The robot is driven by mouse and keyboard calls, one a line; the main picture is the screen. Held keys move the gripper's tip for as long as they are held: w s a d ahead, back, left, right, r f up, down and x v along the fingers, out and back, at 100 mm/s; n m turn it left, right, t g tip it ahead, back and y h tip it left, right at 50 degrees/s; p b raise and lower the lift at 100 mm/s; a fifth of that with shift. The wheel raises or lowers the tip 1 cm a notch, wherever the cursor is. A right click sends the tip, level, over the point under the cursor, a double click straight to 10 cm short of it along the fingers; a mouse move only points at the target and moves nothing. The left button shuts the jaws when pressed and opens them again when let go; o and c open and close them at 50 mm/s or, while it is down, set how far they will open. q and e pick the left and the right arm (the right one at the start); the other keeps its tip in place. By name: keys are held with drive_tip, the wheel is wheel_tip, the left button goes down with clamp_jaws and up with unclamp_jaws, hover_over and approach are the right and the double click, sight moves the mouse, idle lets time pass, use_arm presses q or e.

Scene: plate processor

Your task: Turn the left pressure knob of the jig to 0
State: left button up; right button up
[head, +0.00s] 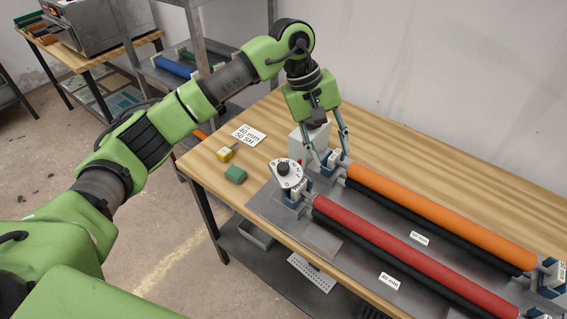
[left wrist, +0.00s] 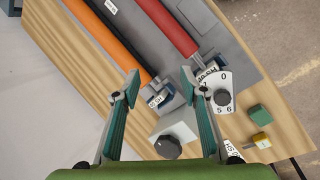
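The jig (head: 320,240) lies on the wooden table with an orange roller (head: 430,212) and a red roller (head: 410,255). At its near left end is a white numbered dial with a black knob (head: 284,168); this dial also shows in the left wrist view (left wrist: 223,97), and its setting is unclear. A second black knob (left wrist: 168,147) sits on a white block (left wrist: 176,124), partly hidden by my gripper in the head view. My left gripper (head: 328,158) points down over this block, fingers apart and empty (left wrist: 160,82). My right gripper is out of view.
A yellow block (head: 225,154), a green block (head: 235,175) and a white label card (head: 249,134) lie at the table's left end. A wall runs behind the table. A shelf with parts (head: 285,265) is below the tabletop.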

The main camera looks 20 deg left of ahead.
sight(284, 167)
use_arm(q)
drive_tip(key=w+a+r+y, duration=0.2)
drive_tip(key=a+r+y, duration=0.15)
drive_tip(key=a, duration=0.75)
drive_tip(key=shift+m+y, duration=0.3)
drive_tip(key=shift+y, duration=0.15)
drive_tip(key=f+p, duration=0.2)
drive_tip(key=f, duration=0.4)
drive_tip(key=f+p, duration=0.2)
drive_tip(key=f, duration=0.5)
drive_tip(key=shift+s+p, duration=0.2)
drive_tip(key=shift+p, duration=0.2)
drive_tip(key=shift+f, duration=0.55)
drive_tip(key=c, duration=1.1)
